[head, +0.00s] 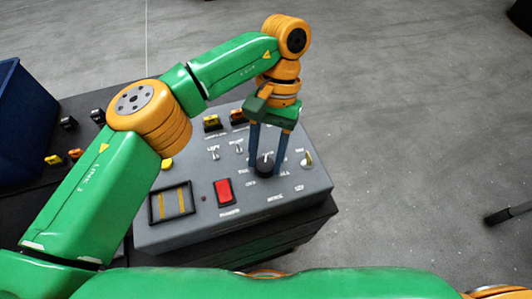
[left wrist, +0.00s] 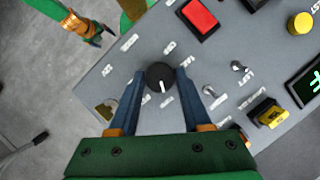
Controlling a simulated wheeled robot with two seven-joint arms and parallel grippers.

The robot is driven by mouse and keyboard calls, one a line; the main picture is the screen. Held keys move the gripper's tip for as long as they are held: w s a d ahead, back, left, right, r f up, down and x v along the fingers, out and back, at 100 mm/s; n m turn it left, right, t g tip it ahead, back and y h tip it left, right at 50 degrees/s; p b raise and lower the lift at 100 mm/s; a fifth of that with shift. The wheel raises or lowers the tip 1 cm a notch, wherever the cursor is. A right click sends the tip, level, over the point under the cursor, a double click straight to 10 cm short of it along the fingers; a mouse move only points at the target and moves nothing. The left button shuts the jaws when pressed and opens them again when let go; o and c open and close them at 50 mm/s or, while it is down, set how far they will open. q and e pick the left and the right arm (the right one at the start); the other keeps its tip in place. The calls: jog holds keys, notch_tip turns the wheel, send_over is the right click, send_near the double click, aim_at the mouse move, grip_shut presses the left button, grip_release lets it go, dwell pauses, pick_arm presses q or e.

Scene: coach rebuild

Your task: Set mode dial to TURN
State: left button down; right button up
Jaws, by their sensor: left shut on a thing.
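The mode dial is a round black knob (head: 264,168) on the grey control panel (head: 290,183). It also shows in the left wrist view (left wrist: 158,73), with a white pointer line toward the gripper's palm. My left gripper (head: 268,160) comes down from above, its two blue fingers shut on the dial from both sides. White labels ring the dial, but they are too small to read, so I cannot tell which one says TURN. My right gripper (left wrist: 102,34) shows small at the upper left of the left wrist view, away from the panel; its opening is unclear.
A red rocker switch (head: 224,191) and a framed panel with yellow bars (head: 171,203) are left of the dial. Small toggles and a yellow-black switch (head: 212,122) stand behind. A blue bin (head: 25,125) is at the far left. Open floor lies to the right.

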aim_at(262, 170)
pick_arm(q)
jog(key=shift+c, duration=1.8)
grip_release()
notch_tip(262, 170, up, 4)
jog(key=shift+f+p, duration=0.1)
jog(key=shift+p, duration=0.55)
jog(key=s+r+b, duration=0.3)
jog(key=s+r, duration=0.6)
jog(key=s, duration=0.5)
jog(key=shift+b, duration=0.35)
jog(key=shift+r, duration=0.1)
